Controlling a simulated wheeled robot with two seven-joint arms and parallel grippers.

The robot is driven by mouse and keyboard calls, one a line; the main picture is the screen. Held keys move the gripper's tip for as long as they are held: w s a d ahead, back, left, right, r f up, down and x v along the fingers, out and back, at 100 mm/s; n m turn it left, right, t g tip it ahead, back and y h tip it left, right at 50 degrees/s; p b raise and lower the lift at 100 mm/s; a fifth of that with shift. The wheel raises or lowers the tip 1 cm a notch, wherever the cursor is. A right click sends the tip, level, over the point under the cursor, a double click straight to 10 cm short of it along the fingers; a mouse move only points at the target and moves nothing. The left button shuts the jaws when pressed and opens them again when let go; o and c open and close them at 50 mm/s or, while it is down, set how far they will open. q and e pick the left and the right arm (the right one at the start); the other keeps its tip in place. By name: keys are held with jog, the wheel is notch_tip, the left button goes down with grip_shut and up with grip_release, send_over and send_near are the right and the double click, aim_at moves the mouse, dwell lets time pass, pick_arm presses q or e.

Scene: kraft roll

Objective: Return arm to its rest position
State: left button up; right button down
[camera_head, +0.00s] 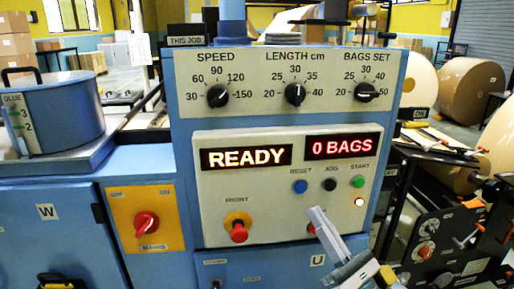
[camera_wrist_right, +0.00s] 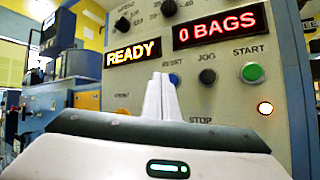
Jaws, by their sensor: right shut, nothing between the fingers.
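My right gripper (camera_head: 318,214) comes in from the lower right in the head view, in front of the lower part of the control panel (camera_head: 215,180). Its pale fingers are together with nothing between them. In the right wrist view the closed fingers (camera_wrist_right: 160,97) point up at the panel, below the READY display (camera_wrist_right: 132,52). They hide part of the panel around the reset button. In the head view they partly cover a red button below the black jog button (camera_head: 329,184). Whether they touch the panel I cannot tell. My left gripper is not in view.
The panel has a blue reset button (camera_head: 300,187), a green start button (camera_head: 357,181), a lit lamp (camera_head: 359,202) and a red mushroom button (camera_head: 239,232). Three black dials sit above. A blue glue pot (camera_head: 60,112) stands left. Large paper rolls (camera_head: 466,90) stand right.

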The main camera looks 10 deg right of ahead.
jog(key=s+d+f+m+g+h, duration=0.2)
jog(key=f+m+g+h, duration=0.15)
jog(key=f+m, duration=0.45)
jog(key=s+d+f+m+g+h, duration=0.25)
jog(key=f+m+h, duration=0.25)
jog(key=f+m, duration=0.35)
jog(key=s+d+f+m+g+h, duration=0.1)
jog(key=d+f+m+g+h, duration=0.2)
jog(key=f+m, duration=0.5)
jog(key=s+a+f+m+g, duration=0.2)
jog(key=s+f+m+g, duration=0.5)
jog(key=s, duration=0.5)
jog(key=s+a+f+m+g, duration=0.1)
jog(key=s+f+m+g, duration=0.1)
jog(key=s+f+m, duration=0.75)
jog(key=w+a+f+n+y, duration=0.1)
jog(key=a+f+n, duration=0.1)
jog(key=f, duration=0.7)
jog(key=w+a+f+n, duration=0.1)
jog(key=w+f+n, duration=0.1)
jog(key=f, duration=0.8)
jog(key=s+a+f+t, duration=0.1)
jog(key=s+f, duration=0.2)
jog(key=f, duration=0.5)
jog(key=s+a+f+t+y, duration=0.1)
jog(key=s+f, duration=0.2)
jog(key=f, duration=0.6)
